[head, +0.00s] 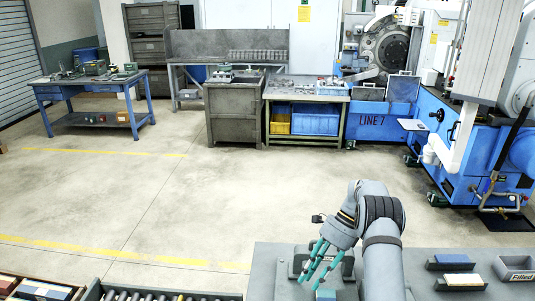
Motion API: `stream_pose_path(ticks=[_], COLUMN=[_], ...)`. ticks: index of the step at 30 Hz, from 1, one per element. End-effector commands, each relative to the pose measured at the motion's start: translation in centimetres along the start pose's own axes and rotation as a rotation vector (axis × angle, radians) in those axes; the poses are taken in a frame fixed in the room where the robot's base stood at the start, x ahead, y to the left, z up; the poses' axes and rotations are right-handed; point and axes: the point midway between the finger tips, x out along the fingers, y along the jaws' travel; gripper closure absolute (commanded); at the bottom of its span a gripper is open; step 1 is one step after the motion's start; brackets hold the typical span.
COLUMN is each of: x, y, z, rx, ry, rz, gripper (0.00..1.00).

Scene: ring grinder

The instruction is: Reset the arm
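My grey arm rises at the lower right of the head view and bends down to the left. My gripper (308,282) has teal fingers that point down over the grey worktop (415,267). The fingers are apart and nothing shows between them. A grey fixture (299,262) stands right behind the fingers, partly hidden by them. I cannot tell whether the fingers touch either.
Right of my arm are a blue-topped block (453,259), a white-topped block (463,280) and a bin labelled "Filled" (516,274). A roller conveyor (165,294) lies at the lower left. The blue grinder (385,120) stands behind. The middle floor is clear.

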Motion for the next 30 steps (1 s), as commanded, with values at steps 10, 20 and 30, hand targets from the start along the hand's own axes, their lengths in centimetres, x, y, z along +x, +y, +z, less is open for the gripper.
stream_pose_path(ticks=[10,20,30], x=[-6.4,-12.6,-11.3], y=[-4.8,-8.2,-10.0], z=[-0.7,0.0,-1.1], rx=[-0.091,-0.140,-0.145], ry=[0.261,0.429,0.458], rz=[-0.231,-0.428,-0.460], gripper=[0.71,0.71,0.71])
